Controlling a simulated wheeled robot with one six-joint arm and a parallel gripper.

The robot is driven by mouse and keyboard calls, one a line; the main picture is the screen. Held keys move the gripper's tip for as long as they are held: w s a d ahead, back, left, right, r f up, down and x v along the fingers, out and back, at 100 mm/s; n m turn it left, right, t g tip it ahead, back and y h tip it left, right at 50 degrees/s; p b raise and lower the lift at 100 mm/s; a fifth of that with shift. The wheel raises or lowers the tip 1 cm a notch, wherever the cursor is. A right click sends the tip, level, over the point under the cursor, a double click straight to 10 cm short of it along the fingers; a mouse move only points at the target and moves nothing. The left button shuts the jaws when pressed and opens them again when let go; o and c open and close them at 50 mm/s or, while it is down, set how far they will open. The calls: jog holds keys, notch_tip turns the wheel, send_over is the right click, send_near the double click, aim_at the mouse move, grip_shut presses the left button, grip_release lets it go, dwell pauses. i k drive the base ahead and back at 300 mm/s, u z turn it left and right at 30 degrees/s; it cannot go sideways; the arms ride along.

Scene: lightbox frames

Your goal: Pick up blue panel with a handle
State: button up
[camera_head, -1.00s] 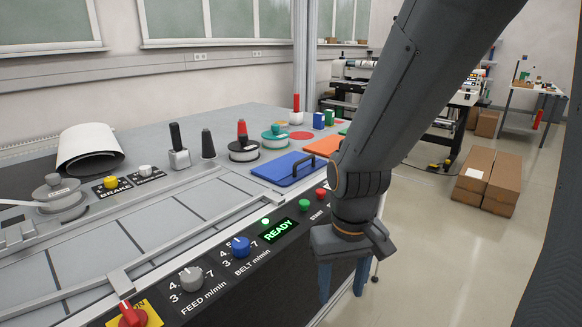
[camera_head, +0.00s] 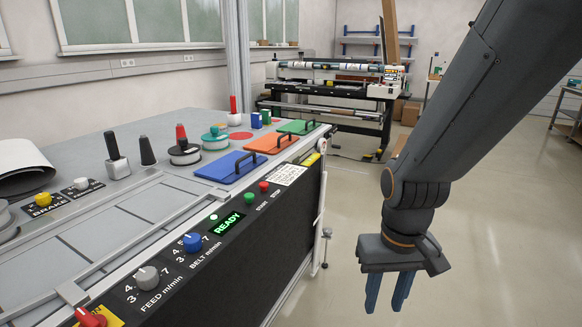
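The blue panel (camera_head: 222,168) lies flat on the machine table, behind the control strip, with a dark arched handle (camera_head: 246,161) standing on its right part. My gripper (camera_head: 384,305) hangs pointing down in front and to the right of the table, over the floor, well apart from the panel. Its two blue fingers show a narrow gap between them, and nothing is seen in them.
An orange panel (camera_head: 262,145) and a green panel (camera_head: 295,128), each with a handle, lie beyond the blue one. The control strip (camera_head: 210,240) runs along the table's front edge. Floor on the right is clear.

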aim_at(227, 170)
jog(key=z, duration=0.7)
jog(key=i, duration=0.75)
jog(key=u, duration=0.4)
